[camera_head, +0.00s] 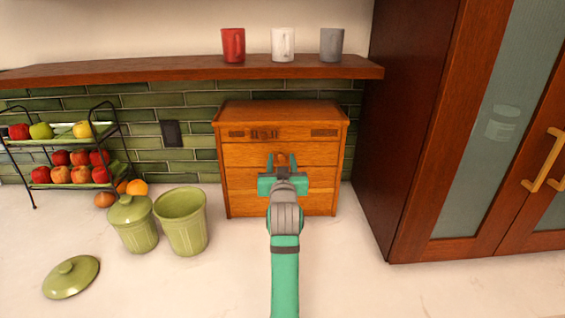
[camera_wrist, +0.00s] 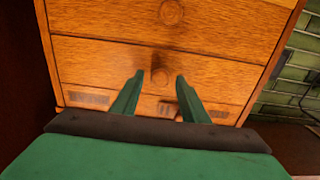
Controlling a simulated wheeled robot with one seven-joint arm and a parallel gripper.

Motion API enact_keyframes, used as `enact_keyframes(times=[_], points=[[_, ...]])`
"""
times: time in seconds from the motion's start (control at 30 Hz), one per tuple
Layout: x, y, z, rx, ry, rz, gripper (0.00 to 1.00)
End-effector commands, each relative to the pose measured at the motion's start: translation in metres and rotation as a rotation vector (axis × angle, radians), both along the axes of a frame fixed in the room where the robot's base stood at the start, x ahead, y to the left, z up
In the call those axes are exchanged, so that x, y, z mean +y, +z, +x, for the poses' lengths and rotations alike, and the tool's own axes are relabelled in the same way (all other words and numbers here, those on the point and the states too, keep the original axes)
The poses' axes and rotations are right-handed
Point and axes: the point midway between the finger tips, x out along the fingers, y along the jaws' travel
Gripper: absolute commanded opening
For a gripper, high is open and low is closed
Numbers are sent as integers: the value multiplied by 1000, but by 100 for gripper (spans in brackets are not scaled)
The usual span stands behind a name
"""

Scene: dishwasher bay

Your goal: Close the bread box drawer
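The wooden bread box (camera_head: 240,185) stands on the counter against the tiled wall, with slotted vents along its top front. Its drawer fronts look about flush, and I cannot tell whether one sticks out slightly. In the wrist view the wooden front (camera_wrist: 100,60) fills most of the picture, with one round knob (camera_wrist: 160,76) between my fingertips and another knob (camera_wrist: 171,12) farther up the picture. My gripper (camera_head: 281,170) is in front of the box's middle, hiding part of the drawers. In the wrist view its green fingers (camera_wrist: 160,79) are apart; contact with the front is unclear.
A green canister (camera_head: 182,225), a lidded canister (camera_head: 135,225) and a loose lid (camera_head: 71,277) are on the counter at left. A fruit rack (camera_head: 70,160) stands behind them. A tall wooden cabinet (camera_head: 410,120) bounds the right. A shelf (camera_head: 190,70) with mugs hangs above.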

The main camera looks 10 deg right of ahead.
Motion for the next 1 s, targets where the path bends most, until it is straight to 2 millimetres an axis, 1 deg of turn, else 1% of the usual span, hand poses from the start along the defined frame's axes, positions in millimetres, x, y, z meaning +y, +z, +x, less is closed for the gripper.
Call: enact_keyframes(times=[0.13, 0.23, 0.37, 0.6, 0.7, 0.83, 1.0], points=[[0, 0, -2, 0, 0, 0, 41], [0, -1, -10, 1, -2, 0, 41], [5, -1, -30, 0, -1, 0, 41], [14, -1, -75, 0, -1, 0, 41], [17, -1, -89, 0, -1, 0, 41], [19, 0, -101, -1, -1, 0, 41], [20, -1, -106, 1, -1, 0, 41]])
